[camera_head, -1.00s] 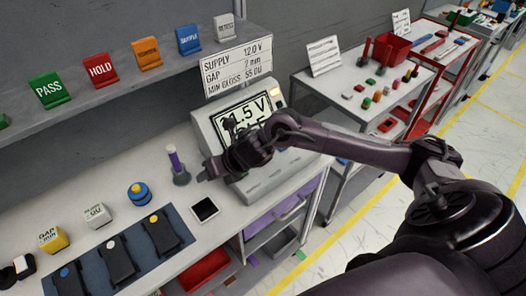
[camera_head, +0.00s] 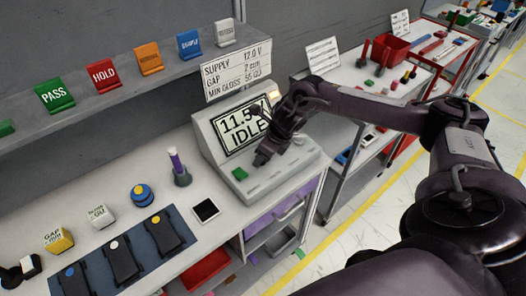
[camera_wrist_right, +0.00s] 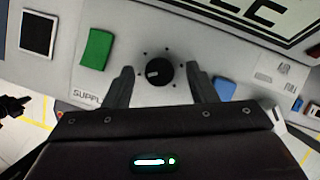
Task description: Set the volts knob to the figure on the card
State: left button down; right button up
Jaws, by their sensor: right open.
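The volts knob (camera_wrist_right: 159,73) is round and black with a pale pointer mark and small dots around it, in the right wrist view. My right gripper (camera_wrist_right: 161,72) is open, with one finger on each side of the knob and a gap to it. In the head view the right gripper (camera_head: 260,134) is over the sloped front of the supply unit (camera_head: 281,178); I cannot make out the knob there. The unit's display (camera_head: 240,127) reads 11.5 V and IDLE. The card (camera_head: 237,72) reads SUPPLY 12.0 V. A dark gripper-like shape, probably my left gripper (camera_wrist_right: 13,110), shows at the wrist view's left edge.
A green button (camera_wrist_right: 96,49) is left of the knob and a blue block (camera_wrist_right: 224,88) is to its right. A shelf with coloured signs is above.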

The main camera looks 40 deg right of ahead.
jog(key=shift+w+a+f, duration=0.1)
jog(key=shift+f, duration=0.15)
jog(key=c, duration=1)
jog(key=shift+m, duration=0.3)
